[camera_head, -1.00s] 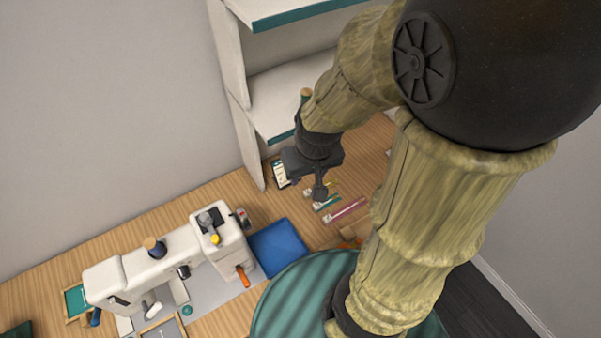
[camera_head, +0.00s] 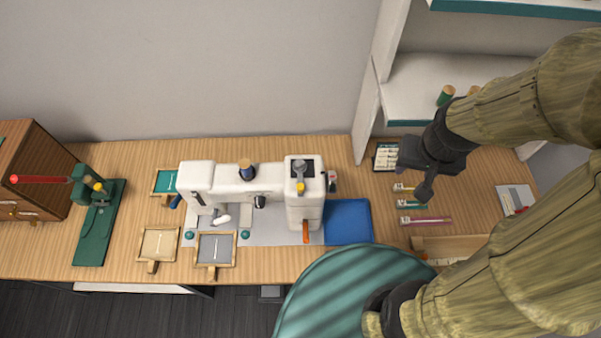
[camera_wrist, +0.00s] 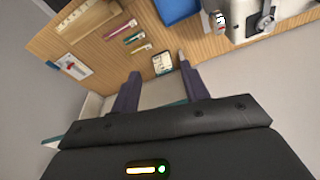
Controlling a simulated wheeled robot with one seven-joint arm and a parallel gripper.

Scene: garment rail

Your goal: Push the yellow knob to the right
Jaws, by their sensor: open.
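A small yellow knob (camera_head: 300,188) sits on the right-hand head of the white sewing machine (camera_head: 222,180). A second yellow part (camera_head: 96,185) is on the lever of a green press (camera_head: 98,210) at the far left; it has a long red handle. My gripper (camera_head: 426,189) is over the right side of the table, right of the machine and apart from both yellow parts. In the wrist view its two fingers (camera_wrist: 158,66) are spread with nothing between them. Part of the sewing machine (camera_wrist: 245,18) shows there at top right; no yellow knob is visible.
A blue pad (camera_head: 347,222) lies right of the machine. Small coloured strips (camera_head: 425,221) lie below my gripper. Wooden frames (camera_head: 158,244) stand in front of the machine. A white shelf (camera_head: 415,100) rises behind, and a round green-striped top (camera_head: 325,295) is in front.

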